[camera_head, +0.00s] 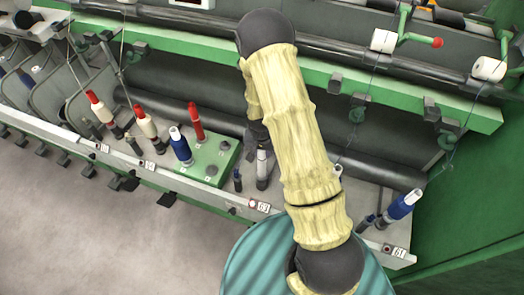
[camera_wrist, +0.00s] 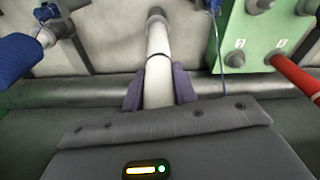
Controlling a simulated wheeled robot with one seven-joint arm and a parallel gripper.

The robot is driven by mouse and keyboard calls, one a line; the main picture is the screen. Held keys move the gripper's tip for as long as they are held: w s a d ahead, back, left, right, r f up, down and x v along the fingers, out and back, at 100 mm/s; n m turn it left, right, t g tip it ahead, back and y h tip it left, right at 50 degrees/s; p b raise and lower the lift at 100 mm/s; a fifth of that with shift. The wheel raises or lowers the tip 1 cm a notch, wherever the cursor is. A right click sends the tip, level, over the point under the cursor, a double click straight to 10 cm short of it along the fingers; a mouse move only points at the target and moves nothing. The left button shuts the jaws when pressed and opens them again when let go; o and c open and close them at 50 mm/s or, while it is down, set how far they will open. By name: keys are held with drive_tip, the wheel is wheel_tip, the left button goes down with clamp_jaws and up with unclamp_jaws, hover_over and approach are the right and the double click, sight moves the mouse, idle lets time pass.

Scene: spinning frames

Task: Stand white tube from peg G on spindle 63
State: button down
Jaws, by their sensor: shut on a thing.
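A white tube (camera_wrist: 158,85) stands between the purple fingers of my gripper (camera_wrist: 160,90) in the wrist view. My gripper is shut on it. A thin dark ring crosses the pale column beyond the fingers, which runs to a grey base (camera_wrist: 155,14) on the rail. I cannot tell whether the ring is the tube's lower edge. In the head view the white tube (camera_head: 262,158) stands nearly upright, in line with the base behind the label 63 (camera_head: 263,206).
Another blue tube (camera_head: 402,204) stands at the right near label 61 (camera_head: 394,250). A short dark spindle (camera_head: 238,180) is close by the white tube. A green beam (camera_head: 390,92) runs behind.

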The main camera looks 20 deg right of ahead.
drive_tip(key=c, duration=1)
unclamp_jaws()
drive_tip(key=shift+c, duration=0.2)
drive_tip(key=shift+r, duration=0.1)
wheel_tip(320, 180, up, 17)
drive_tip(key=s+b, duration=0.2)
drive_tip(key=shift+a, duration=0.45)
